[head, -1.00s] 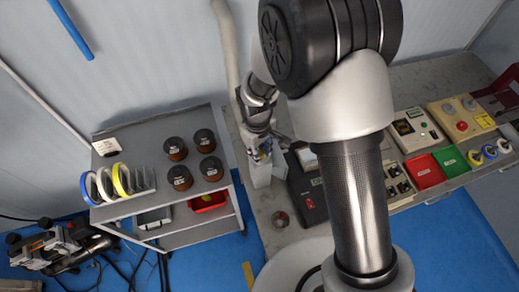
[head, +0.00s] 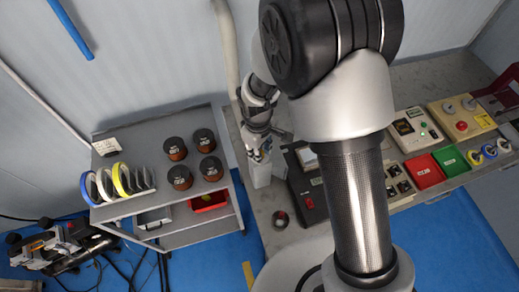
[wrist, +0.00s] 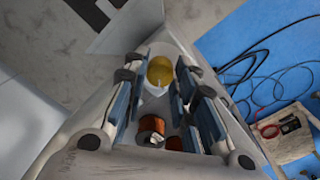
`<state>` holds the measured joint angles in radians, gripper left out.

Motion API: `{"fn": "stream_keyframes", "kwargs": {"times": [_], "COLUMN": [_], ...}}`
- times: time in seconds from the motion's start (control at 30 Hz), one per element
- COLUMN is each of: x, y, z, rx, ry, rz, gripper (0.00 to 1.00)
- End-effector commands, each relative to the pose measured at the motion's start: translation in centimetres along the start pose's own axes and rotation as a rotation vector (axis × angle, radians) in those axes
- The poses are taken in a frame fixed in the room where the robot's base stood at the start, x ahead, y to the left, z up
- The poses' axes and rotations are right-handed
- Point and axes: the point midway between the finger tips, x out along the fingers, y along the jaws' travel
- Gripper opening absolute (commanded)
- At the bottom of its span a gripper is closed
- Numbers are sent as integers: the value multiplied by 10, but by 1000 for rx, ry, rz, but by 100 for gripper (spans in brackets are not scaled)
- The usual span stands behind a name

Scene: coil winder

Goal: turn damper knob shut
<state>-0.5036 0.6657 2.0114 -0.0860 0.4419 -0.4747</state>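A round yellow knob (wrist: 160,71) shows in the wrist view, on a pale mount. I take it for the damper knob. My gripper (wrist: 161,88) has its blue-padded fingers spread apart, one on each side of the knob; clear contact does not show. In the head view my gripper (head: 258,148) points down beside the light grey box (head: 260,173) at the bench's left end, below the grey duct pipe (head: 228,45). The knob is too small to make out there, and its turned position cannot be read.
The grey cart (head: 220,185) on the left carries several dark-topped copper spools and tape rolls. The bench (head: 275,215) holds a black device (head: 309,200), a red tray (head: 424,171) and a green tray (head: 450,160). Cables lie on the blue floor (wrist: 240,50).

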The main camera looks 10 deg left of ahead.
Motion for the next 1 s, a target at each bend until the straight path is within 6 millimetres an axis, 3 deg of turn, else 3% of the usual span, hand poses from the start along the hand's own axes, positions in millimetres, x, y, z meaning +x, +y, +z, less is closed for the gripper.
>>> {"fn": "stream_keyframes", "kwargs": {"times": [0.23, 0.63, 0.77, 1.0], "x": [0, -6, -26, -78], "y": [0, 0, 0, 0], "z": [0, 0, -1, -1], "rx": [0, 1, 1, 0], "ry": [-1, 0, 4, 4], "rz": [0, 0, 2, 2], "gripper": [44, 44, 44, 44]}}
